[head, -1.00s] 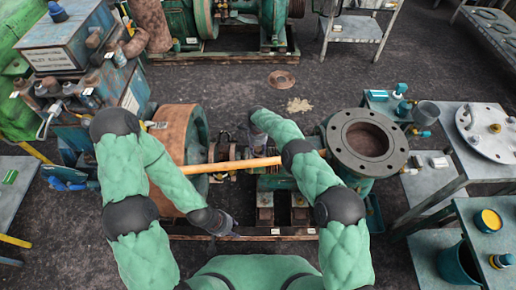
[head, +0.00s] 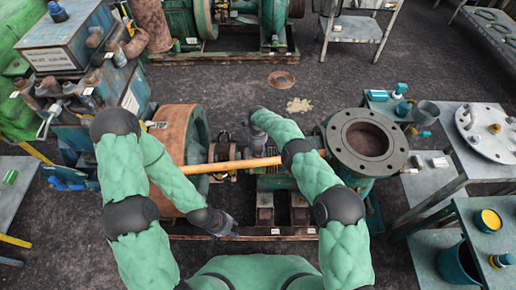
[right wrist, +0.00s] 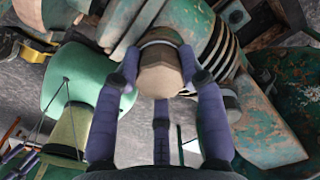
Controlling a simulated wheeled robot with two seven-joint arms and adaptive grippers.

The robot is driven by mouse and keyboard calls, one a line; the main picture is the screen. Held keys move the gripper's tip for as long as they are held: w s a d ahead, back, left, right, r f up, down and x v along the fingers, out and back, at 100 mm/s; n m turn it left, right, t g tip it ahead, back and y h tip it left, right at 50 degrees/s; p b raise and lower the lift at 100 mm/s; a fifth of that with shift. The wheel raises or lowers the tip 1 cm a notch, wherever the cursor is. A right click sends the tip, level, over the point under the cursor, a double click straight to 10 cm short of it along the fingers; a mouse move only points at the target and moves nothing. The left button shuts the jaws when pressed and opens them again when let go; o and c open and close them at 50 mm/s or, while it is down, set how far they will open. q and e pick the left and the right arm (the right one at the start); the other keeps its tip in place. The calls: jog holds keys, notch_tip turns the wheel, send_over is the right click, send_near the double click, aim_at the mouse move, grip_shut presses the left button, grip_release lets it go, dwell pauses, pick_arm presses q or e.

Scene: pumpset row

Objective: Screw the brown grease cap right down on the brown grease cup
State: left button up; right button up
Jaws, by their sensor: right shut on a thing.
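My right gripper (right wrist: 160,85) is shut on the brown grease cap (right wrist: 162,72), a tan-brown faceted piece in the middle of the right wrist view. Its purple-grey fingers stand around the cap. A pale rim shows just beyond the cap; the grease cup is mostly hidden behind it, and I cannot tell how far down the cap sits. In the head view my right gripper (head: 257,142) is over the pump's shaft area, and the cap is too small to make out. My left gripper (head: 226,226) is low over the front of the base frame, clear of the cap; its jaw state is unclear.
A brown wheel-like casing (head: 180,150) stands left of my right gripper, and an orange bar (head: 235,165) crosses in front. A round flange (head: 366,139) rises at the right. Grey benches with cups and bottles stand farther right. The dark floor behind is mostly clear.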

jog(key=shift+s+a+f+m, duration=0.1)
jog(key=shift+s+f+m, duration=0.15)
jog(key=shift+m, duration=0.35)
jog(key=shift+s+f+m, duration=0.1)
jog(key=shift+f+m, duration=0.1)
jog(key=shift+m, duration=0.4)
jog(key=m, duration=0.2)
jog(key=shift+s+f+m, duration=0.1)
jog(key=shift+m, duration=0.3)
jog(key=o, duration=1.4)
jog(key=shift+c, duration=0.2)
jog(key=shift+w+r, duration=0.3)
jog(key=shift+w, duration=0.05)
jog(key=shift+r+p, duration=0.65)
jog(key=shift+r, duration=0.85)
